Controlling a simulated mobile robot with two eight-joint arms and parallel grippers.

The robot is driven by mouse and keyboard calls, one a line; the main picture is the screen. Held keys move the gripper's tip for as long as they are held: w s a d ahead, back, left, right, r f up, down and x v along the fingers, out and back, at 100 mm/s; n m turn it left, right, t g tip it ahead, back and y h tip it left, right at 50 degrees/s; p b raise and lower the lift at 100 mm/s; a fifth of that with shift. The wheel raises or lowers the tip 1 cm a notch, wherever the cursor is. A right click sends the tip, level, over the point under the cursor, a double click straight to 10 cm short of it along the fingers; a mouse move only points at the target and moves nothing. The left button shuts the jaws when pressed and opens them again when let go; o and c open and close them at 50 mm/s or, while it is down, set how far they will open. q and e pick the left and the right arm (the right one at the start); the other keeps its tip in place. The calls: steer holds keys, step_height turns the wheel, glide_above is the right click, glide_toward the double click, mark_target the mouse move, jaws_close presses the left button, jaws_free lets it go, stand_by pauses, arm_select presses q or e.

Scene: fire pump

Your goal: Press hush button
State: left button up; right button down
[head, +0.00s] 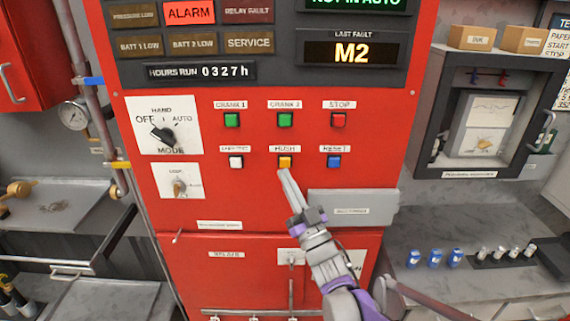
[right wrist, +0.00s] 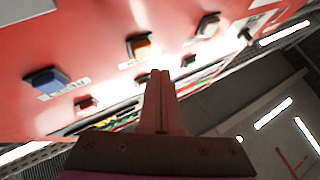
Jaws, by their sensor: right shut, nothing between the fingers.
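The hush button (head: 285,162) is a small orange square under the HUSH label on the red panel, between a white button and the blue reset button. In the right wrist view the orange button (right wrist: 143,47) shows ahead of the fingertips and a little to the left. My right gripper (head: 283,174) is shut and empty. Its tips are just below the hush button in the head view. The right wrist view shows the shut fingers (right wrist: 158,77) with a gap in the picture between them and the button. My left gripper is not in view.
The blue reset button (head: 334,161) and white button (head: 236,161) flank the hush button closely. Green crank buttons (head: 232,120) and a red stop button (head: 338,120) sit above. A grey document holder (head: 365,205) is right of my gripper. The ALARM tile (head: 189,13) is lit red.

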mark_target(281, 160)
steer(key=shift+w, duration=0.65)
steer(key=shift+w, duration=0.15)
stand_by(1.5)
steer(key=shift+w, duration=0.3)
steer(key=shift+w, duration=0.5)
stand_by(0.7)
steer(key=shift+s, duration=0.95)
steer(key=s, duration=0.5)
stand_by(0.3)
